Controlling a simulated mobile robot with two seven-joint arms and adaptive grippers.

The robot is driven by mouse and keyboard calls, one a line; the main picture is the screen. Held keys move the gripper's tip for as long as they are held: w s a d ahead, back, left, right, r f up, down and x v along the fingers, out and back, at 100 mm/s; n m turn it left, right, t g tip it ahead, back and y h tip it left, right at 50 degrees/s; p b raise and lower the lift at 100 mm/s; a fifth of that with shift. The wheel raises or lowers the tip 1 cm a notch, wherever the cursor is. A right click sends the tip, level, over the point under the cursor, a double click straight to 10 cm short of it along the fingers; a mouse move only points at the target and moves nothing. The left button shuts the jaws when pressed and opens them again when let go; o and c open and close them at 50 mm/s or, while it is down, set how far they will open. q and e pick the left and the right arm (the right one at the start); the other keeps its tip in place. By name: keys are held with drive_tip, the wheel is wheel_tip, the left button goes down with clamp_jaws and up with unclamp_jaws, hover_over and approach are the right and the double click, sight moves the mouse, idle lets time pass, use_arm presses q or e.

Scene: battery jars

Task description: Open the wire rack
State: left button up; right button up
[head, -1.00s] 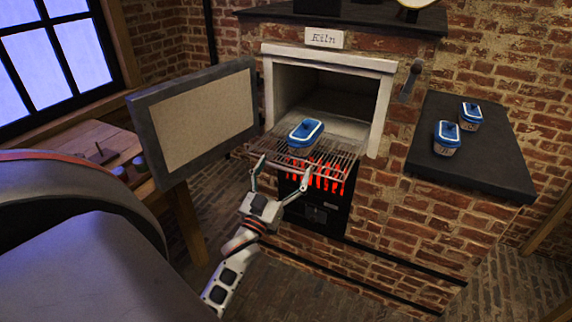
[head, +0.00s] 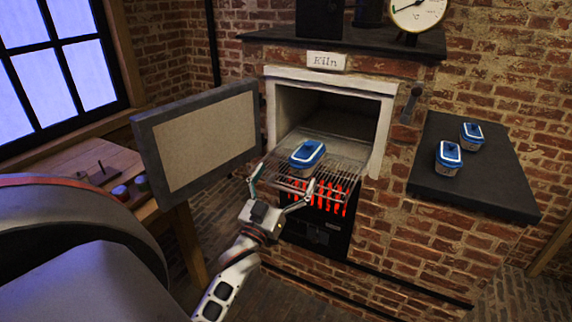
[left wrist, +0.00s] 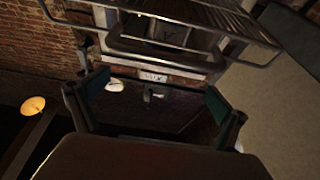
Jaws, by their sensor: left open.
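The wire rack (head: 333,172) sticks out of the mouth of the kiln (head: 345,113), whose door (head: 200,140) stands open to the left. A blue-lidded jar (head: 306,156) stands on the rack. My left gripper (head: 286,173) is open and empty at the rack's front edge, its fingers spread. In the left wrist view the rack (left wrist: 235,22) spans the top, with its front rail above the fingers of the gripper (left wrist: 156,84). The rail is not between the pads there. Whether a finger touches the rack is unclear. My right gripper is not in view.
Red glowing bars (head: 328,196) show below the rack. Two more blue-lidded jars (head: 448,157) stand on a dark slab (head: 480,195) to the right. A wooden bench (head: 100,160) is behind the door at the left. A handle (head: 411,103) is on the wall right of the kiln.

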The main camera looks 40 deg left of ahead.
use_arm(q)
wheel_tip(320, 180, up, 5)
drive_tip(key=shift+r, duration=0.1)
idle(0.7)
drive_tip(key=s+d+f+m+g+h, duration=0.1)
drive_tip(key=s+d+f+m+g, duration=0.25)
drive_tip(key=f, duration=0.45)
drive_tip(key=s+d+f+m+g, duration=0.2)
drive_tip(key=s+f+g, duration=0.25)
drive_tip(key=f, duration=0.45)
drive_tip(key=s+d+f+m+g, duration=0.2)
drive_tip(key=s+f+g, duration=0.2)
drive_tip(key=s, duration=0.3)
drive_tip(key=s+d+f+m+g, duration=0.1)
drive_tip(key=s+f+m+g, duration=0.15)
drive_tip(key=s, duration=0.55)
drive_tip(key=w+d+f+n+t+h, duration=0.2)
drive_tip(key=d+f+h, duration=0.5)
drive_tip(key=d+f, duration=0.7)
drive_tip(key=d+n+t, duration=0.1)
drive_tip(key=d, duration=0.1)
drive_tip(key=shift+d+f, duration=0.3)
drive_tip(key=shift+f, duration=0.05)
